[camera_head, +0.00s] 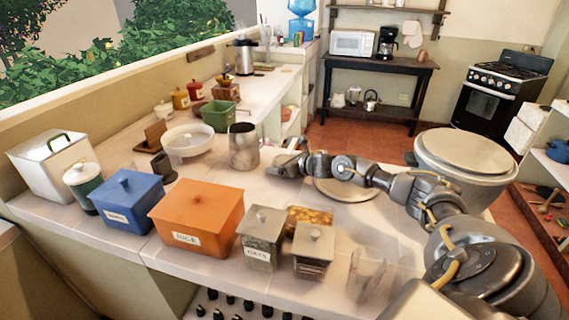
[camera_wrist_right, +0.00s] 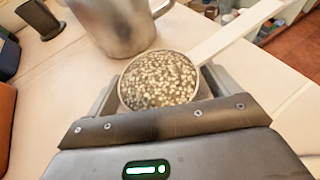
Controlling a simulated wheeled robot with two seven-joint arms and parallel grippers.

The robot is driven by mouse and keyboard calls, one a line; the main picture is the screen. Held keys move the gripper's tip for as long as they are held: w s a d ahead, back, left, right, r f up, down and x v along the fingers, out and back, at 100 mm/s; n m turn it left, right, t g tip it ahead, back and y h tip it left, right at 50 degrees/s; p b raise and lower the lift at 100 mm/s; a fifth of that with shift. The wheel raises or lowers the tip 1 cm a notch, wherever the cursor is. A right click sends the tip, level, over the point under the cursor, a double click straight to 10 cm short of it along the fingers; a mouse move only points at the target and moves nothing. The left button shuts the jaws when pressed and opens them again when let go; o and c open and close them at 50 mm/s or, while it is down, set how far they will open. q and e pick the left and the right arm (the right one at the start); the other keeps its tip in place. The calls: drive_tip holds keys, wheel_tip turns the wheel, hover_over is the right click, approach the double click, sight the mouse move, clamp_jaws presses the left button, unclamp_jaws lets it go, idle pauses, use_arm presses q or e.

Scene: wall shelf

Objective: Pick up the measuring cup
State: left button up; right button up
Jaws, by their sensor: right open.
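The measuring cup (camera_wrist_right: 158,80) shows in the right wrist view as a round cup full of pale grains, with a long light handle (camera_wrist_right: 238,32) pointing to the upper right. My right gripper (camera_head: 284,165) is open, with one finger on each side of the cup; I cannot tell whether they touch it. In the head view the gripper is low over the counter, right of the metal pitcher, and the cup is too small and covered to make out clearly. My left gripper is not in view.
The metal pitcher (camera_head: 244,148) stands close beside the cup. A white bowl (camera_head: 190,140) and a green bin (camera_head: 219,115) are farther left and back. Blue (camera_head: 128,200) and orange (camera_head: 197,215) canisters line the front. A round lid (camera_head: 347,190) lies under my right arm.

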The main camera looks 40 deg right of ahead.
drive_tip(key=c, duration=1.2)
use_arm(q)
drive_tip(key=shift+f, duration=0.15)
use_arm(e)
drive_tip(key=shift+r, duration=0.15)
